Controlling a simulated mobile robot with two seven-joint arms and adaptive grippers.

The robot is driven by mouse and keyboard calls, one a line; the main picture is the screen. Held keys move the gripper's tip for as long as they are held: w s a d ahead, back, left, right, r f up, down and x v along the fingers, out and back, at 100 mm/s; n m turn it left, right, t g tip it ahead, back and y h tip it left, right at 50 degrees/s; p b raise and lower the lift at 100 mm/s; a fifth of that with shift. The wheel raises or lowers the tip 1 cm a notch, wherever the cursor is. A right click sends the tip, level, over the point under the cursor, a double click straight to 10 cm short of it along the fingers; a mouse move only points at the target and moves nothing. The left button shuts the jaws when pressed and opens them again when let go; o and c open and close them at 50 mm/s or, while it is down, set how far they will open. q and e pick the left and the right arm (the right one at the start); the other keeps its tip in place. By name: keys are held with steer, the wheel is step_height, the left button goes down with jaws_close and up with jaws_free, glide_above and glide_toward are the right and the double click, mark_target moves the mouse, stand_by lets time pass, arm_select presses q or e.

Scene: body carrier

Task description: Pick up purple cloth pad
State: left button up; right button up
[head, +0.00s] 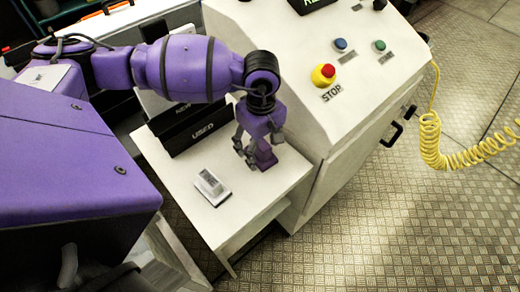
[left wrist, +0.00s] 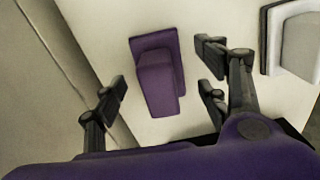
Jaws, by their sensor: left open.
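The purple cloth pad (left wrist: 158,82) lies on the white side table, between and beyond my left gripper's spread fingers in the left wrist view. It has a flat base with a raised block on top. In the head view the purple pad (head: 266,160) shows just under the gripper, partly hidden by its fingers. My left gripper (head: 256,148) points down over the table, open and empty. Its open fingers also show in the left wrist view (left wrist: 163,80); I cannot tell how far above the pad they are. My right gripper is not in view.
A white-grey block on a dark-edged base (head: 212,188) lies on the white table (head: 228,222) beside the gripper. Black boxes marked NEW and USED (head: 198,132) stand behind. A control console (head: 310,110) with a red STOP button (head: 324,75) rises at the right.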

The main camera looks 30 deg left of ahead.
arm_select(q)
steer(key=shift+f, duration=0.3)
steer(key=c, duration=1.3)
steer(key=shift+o, duration=0.2)
steer(key=shift+r, duration=0.5)
step_height(320, 180, up, 2)
steer(key=shift+d+r, duration=0.1)
steer(key=shift+r, duration=0.15)
steer(key=s+d+r+b, duration=0.1)
steer(key=s+d+r, duration=0.6)
steer(key=d+r, duration=0.2)
steer(key=shift+s+d+r, duration=0.2)
steer(key=shift+d+r, duration=0.1)
steer(key=shift+d, duration=1.1)
